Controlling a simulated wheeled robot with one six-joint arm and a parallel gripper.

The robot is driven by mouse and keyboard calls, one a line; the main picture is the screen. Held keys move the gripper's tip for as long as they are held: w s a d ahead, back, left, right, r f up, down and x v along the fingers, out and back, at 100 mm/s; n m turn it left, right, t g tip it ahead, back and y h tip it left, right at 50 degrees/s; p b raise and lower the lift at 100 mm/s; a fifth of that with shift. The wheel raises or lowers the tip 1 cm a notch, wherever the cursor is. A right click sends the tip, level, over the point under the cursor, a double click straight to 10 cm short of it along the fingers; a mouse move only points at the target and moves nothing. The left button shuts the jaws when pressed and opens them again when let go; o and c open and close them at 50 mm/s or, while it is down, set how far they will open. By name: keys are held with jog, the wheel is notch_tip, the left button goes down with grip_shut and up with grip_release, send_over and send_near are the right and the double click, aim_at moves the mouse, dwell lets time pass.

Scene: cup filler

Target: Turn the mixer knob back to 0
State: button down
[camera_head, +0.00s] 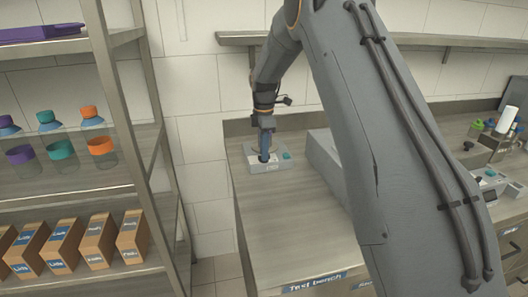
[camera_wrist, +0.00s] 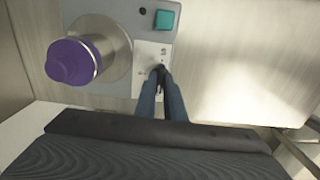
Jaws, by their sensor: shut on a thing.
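The mixer, a grey box (camera_head: 282,167), stands on the test bench. In the wrist view it shows as a grey panel (camera_wrist: 113,10) with a teal button (camera_wrist: 164,19) and a pale label (camera_wrist: 144,50). A purple-topped metal vessel (camera_wrist: 76,60) is on its round plate at the left. My gripper (camera_head: 264,158) reaches down to the mixer from above. In the wrist view its two blue fingers (camera_wrist: 160,74) are shut on the small dark mixer knob (camera_wrist: 160,66) at the label. The fingers hide most of the knob, and I cannot read its setting.
The bench top (camera_head: 285,220) in front of the mixer is clear. A larger grey machine (camera_head: 325,152) stands to its right. A shelf rack (camera_head: 122,140) with bottles and boxes is at the left. A wall shelf (camera_head: 235,38) runs above the bench.

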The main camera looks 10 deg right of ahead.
dwell(0.5)
jog(key=c, duration=1.8)
grip_release()
jog(key=shift+c, duration=0.2)
jog(key=shift+r+b, duration=0.9)
jog(key=shift+r, duration=3.05)
jog(key=s+f+m, duration=0.3)
jog(key=s+m, duration=0.3)
jog(key=s, duration=0.6)
jog(key=s+f+m, duration=0.3)
jog(key=s+m, duration=0.3)
jog(key=s, duration=0.6)
jog(key=s+f+m, duration=0.3)
jog(key=s+m, duration=0.3)
jog(key=s, duration=0.7)
jog(key=shift+t, duration=0.3)
